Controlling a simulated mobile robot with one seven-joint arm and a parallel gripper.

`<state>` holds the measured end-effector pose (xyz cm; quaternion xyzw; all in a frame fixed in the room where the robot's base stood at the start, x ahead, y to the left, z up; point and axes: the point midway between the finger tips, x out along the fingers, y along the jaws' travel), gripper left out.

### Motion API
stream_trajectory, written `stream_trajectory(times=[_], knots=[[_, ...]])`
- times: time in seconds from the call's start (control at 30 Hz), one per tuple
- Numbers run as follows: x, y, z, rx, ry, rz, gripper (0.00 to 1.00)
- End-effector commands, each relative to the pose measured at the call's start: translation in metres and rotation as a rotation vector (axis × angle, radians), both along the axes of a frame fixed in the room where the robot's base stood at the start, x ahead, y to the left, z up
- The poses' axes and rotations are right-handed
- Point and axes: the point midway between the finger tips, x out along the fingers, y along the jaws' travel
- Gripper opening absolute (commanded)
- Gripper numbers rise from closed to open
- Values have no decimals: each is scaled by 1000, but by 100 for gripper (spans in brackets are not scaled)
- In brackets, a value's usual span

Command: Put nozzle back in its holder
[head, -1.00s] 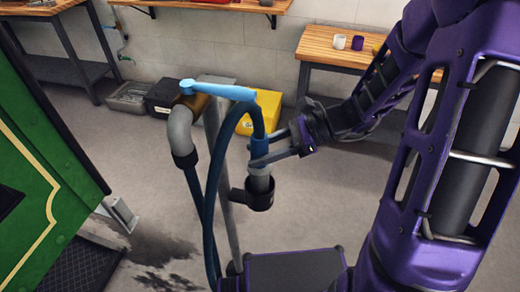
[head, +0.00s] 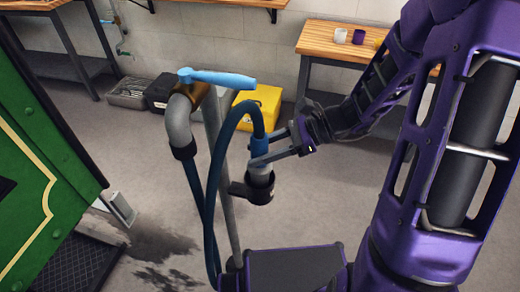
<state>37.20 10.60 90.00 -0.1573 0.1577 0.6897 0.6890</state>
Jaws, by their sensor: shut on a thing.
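The nozzle (head: 261,154) is a blue and grey piece on the end of a dark blue hose (head: 214,172). It hangs upright with its grey end down, at the black ring-shaped holder (head: 258,193) on the grey stand pipe. Its lower end appears to be inside the ring, but I cannot tell how deep it sits. My gripper (head: 268,153) reaches in from the right and is shut on the nozzle just above the holder. The fingers partly hide the nozzle's middle.
A light blue lever (head: 217,78) tops the curved grey pipe (head: 181,124) left of the nozzle. A green panel (head: 45,170) stands at the left. A yellow box (head: 262,106) and wooden benches (head: 345,37) are behind. The floor to the right is open.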

Motion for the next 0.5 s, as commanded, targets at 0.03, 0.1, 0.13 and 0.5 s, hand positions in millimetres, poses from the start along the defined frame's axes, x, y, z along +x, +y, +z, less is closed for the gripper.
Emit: stream_trajectory(times=[0.03, 0.1, 0.13, 0.5], knots=[[0, 0, 1, 2, -1, 0, 0], [0, 0, 1, 1, -1, 0, 51], [0, 0, 1, 1, -1, 0, 56], [0, 0, 0, 0, -1, 0, 84]])
